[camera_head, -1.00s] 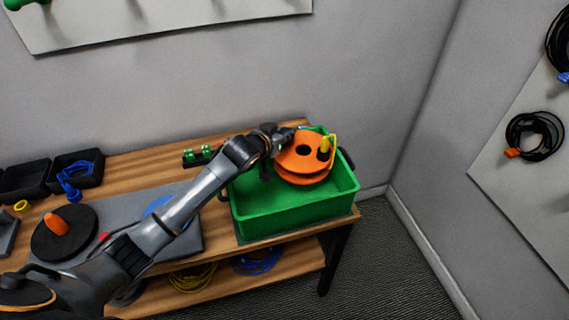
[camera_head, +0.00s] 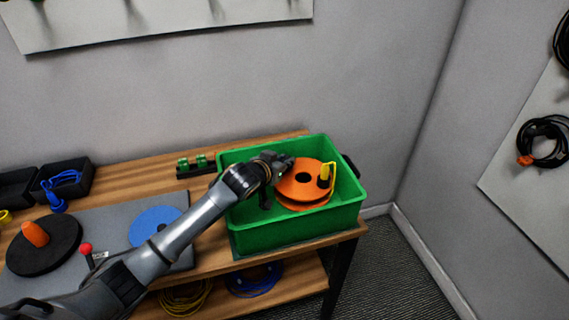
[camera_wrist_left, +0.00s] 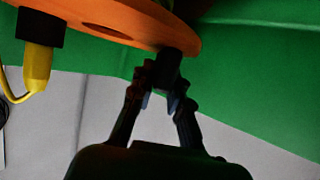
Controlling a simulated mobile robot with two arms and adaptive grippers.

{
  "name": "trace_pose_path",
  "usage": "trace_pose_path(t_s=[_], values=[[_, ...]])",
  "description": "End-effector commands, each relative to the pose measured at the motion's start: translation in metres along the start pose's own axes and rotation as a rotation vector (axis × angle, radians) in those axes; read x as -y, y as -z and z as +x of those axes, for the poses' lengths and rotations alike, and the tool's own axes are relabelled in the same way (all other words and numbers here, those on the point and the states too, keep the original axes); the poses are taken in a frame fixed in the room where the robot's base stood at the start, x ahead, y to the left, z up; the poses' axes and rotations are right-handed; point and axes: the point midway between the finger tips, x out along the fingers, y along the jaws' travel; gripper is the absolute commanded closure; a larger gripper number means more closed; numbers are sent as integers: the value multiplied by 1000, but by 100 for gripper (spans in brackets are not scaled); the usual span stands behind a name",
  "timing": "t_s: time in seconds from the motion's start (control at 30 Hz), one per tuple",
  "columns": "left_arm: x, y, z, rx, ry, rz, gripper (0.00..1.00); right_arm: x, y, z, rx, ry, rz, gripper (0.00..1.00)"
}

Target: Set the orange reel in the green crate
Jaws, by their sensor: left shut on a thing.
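The orange reel (camera_head: 303,196), two discs with a dark centre hole and a yellow-and-black plug on its right side, is inside the green crate (camera_head: 300,232), low within its walls. Whether it touches the crate floor is hidden. My left gripper (camera_head: 286,168) reaches over the crate's left side to the reel's upper left edge. In the left wrist view, its fingers (camera_wrist_left: 165,88) are shut on a dark piece at the rim of the orange reel (camera_wrist_left: 130,22). My right gripper is not in view.
The crate stands at the right end of the wooden table (camera_head: 150,175). A blue disc (camera_head: 150,222) and a black disc with an orange cone (camera_head: 36,233) lie left. A rack of green pieces (camera_head: 195,166) sits behind the crate's left. Cables lie on the lower shelf.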

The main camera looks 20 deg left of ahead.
Motion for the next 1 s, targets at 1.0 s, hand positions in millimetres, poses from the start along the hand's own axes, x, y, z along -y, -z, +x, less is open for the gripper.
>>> trace_pose_path(t_s=[1.0], values=[[0,0,-47,0,0,0,61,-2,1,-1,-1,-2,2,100]])
